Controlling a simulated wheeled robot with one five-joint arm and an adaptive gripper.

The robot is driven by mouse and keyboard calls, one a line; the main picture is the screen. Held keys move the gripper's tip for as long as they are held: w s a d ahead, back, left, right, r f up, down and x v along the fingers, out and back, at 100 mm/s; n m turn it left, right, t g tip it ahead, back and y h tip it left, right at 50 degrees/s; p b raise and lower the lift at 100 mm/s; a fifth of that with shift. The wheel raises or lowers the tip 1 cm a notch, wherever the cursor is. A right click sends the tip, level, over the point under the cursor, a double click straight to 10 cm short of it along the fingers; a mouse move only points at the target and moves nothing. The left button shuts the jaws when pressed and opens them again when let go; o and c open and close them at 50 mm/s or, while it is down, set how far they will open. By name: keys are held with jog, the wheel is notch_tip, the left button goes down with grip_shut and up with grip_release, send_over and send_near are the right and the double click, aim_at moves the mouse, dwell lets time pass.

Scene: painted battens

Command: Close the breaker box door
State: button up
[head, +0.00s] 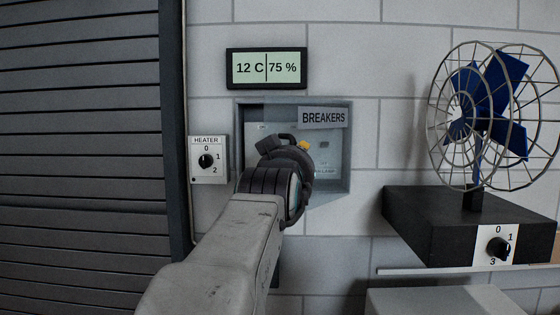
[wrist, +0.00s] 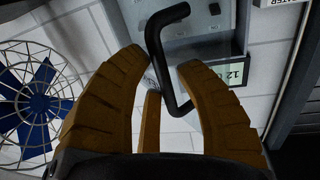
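The breaker box (head: 330,185) is a grey recessed frame on the white block wall, with a pale panel inside and a "BREAKERS" label at its upper right. My gripper (head: 300,148) is in front of its middle; my arm hides the lower left of the box. Only a bit of orange finger shows there. In the wrist view, my gripper's orange fingers (wrist: 165,85) are spread apart. A bent black handle (wrist: 155,45) passes between them, close to the right finger; I cannot tell if they touch. The breaker box also shows behind it (wrist: 205,25). How far its door stands open is unclear.
A heater dial (head: 207,160) is left of the box, beside a dark shutter (head: 80,150). A display (head: 266,68) is above. A caged blue fan (head: 490,110) stands on a black base (head: 430,225) at right, also visible in the wrist view (wrist: 35,100).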

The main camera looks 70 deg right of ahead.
dwell(0.3)
grip_shut()
dwell(0.4)
